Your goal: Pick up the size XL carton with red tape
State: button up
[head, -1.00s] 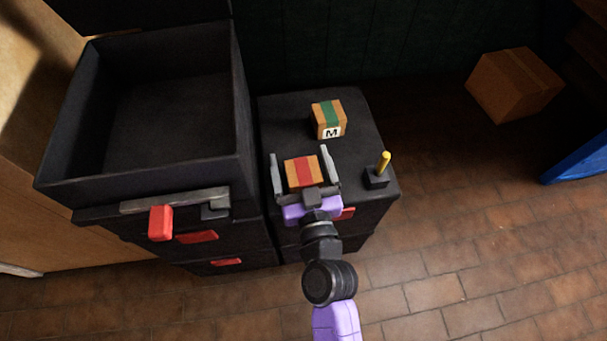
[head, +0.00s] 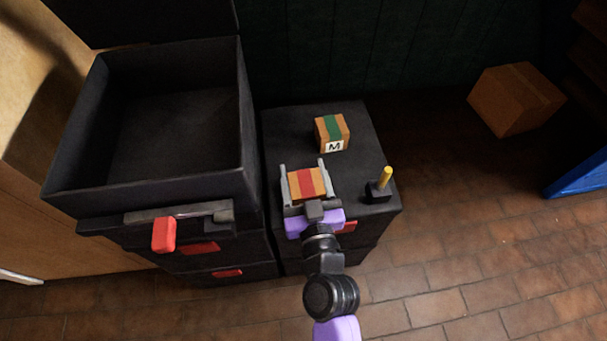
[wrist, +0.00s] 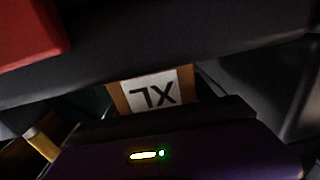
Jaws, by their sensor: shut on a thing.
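The carton with red tape (head: 307,182) is small and brown, with a red stripe over its top. It sits between the two fingers of my gripper (head: 306,178), which are shut on its left and right sides. In the wrist view, the carton's near face (wrist: 150,93) carries a white label with XL, seen upside down. Whether its underside touches the black cabinet top is hidden. A second carton with green tape (head: 331,130) and an M label stands on the cabinet behind the held one, apart from my gripper.
The black cabinet (head: 285,125) has a yellow-handled lever (head: 384,178) at its right edge. A large open black bin (head: 60,165) with a red latch (head: 164,234) stands at left. A larger carton (head: 512,98) lies on the floor at right, near a blue object (head: 577,178).

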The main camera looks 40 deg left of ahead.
notch_tip(320, 180, up, 20)
jog(key=p, duration=1.2)
jog(key=shift+f, duration=0.2)
